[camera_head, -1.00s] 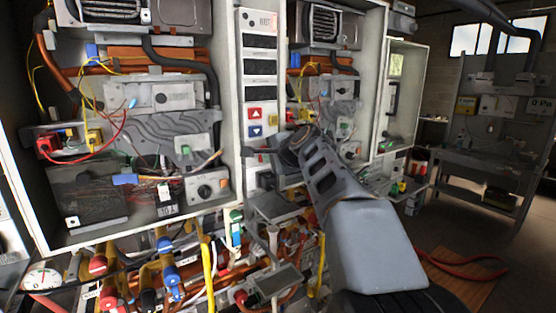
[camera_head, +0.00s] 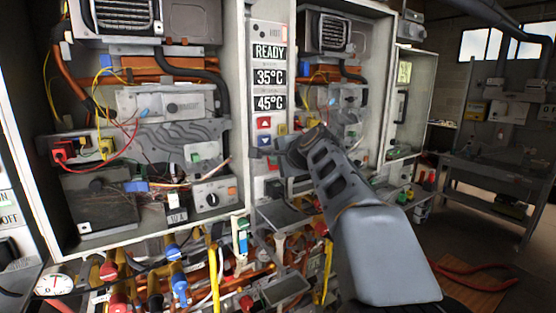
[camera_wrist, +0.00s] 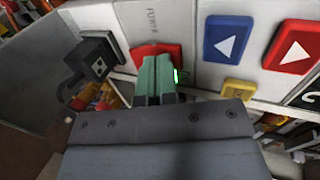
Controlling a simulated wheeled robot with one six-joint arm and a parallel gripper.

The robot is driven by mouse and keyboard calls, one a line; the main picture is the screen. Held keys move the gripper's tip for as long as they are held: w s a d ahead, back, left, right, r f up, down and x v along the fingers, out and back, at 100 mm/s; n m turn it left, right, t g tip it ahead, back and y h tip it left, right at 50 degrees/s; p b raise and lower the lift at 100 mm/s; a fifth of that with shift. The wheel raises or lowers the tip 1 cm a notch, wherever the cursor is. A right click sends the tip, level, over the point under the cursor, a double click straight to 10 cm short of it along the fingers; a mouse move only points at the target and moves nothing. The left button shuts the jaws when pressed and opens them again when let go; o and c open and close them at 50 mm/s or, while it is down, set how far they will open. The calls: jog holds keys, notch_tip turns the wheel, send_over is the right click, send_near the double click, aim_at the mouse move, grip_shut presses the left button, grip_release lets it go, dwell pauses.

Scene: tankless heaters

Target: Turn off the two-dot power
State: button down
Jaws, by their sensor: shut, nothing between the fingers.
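The red power button (camera_wrist: 150,52), beside lettering that reads POWER, is on the white control panel (camera_wrist: 190,75) in the wrist view. My gripper (camera_wrist: 157,68) is shut and empty, its greenish fingertips over the button and hiding part of it. I cannot tell whether they touch it. In the head view, the panel's displays (camera_head: 269,77) are lit and read READY, 35°C and 45°C. My wrist is in front of the panel's lower part.
A blue arrow button (camera_wrist: 228,40), a red arrow button (camera_wrist: 296,47) and a yellow button (camera_wrist: 238,88) are close by. An open heater cabinet (camera_head: 238,130) with wires stands left of the panel. Pipes and valves (camera_head: 180,285) crowd below. Open floor lies at the right.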

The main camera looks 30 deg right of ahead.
jog(key=r+b+v, duration=0.1)
jog(key=r+v, duration=0.1)
jog(key=v, duration=1.1)
jog(key=shift+w+a+r, duration=0.1)
jog(key=shift+r, duration=0.05)
jog(key=s+a+f+n+g, duration=0.3)
jog(key=s+a+f+n, duration=0.1)
jog(key=f, duration=0.8)
jog(key=s+a+f+n+g, duration=0.3)
jog(key=f+n, duration=0.4)
jog(key=f, duration=0.5)
jog(key=s+a+f+n+g+h, duration=0.1)
jog(key=s+a+f+n+g, duration=0.2)
jog(key=f, duration=0.8)
jog(key=s+a+n, duration=0.2)
jog(key=a+n, duration=0.1)
jog(key=shift+f, duration=0.4)
jog(key=shift+a, duration=0.2)
